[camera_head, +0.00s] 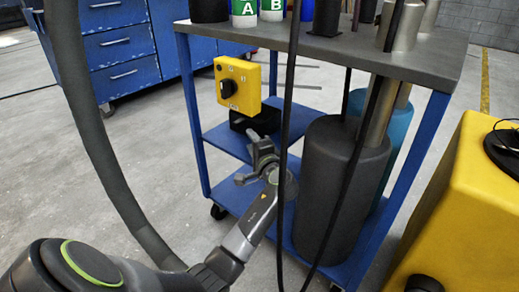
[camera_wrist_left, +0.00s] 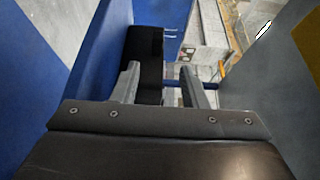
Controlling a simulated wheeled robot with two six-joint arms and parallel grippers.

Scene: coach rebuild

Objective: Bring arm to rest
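My left arm (camera_head: 262,212) reaches from the bottom left toward the blue-framed trolley. My left gripper (camera_head: 252,162) is in front of the trolley's side, below the yellow switch box. Its two grey fingers stand apart with nothing between them, and they also show apart in the left wrist view (camera_wrist_left: 161,82). A black box (camera_head: 262,121) sits on the trolley's middle shelf, just beyond the gripper. My right gripper is not in view.
The trolley's grey top (camera_head: 330,45) carries bottles and cylinders. A yellow box with a black knob (camera_head: 238,84) hangs at its edge. A large dark cylinder (camera_head: 335,190) stands right of the gripper, with black cables in front. A yellow machine (camera_head: 450,215) is at right.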

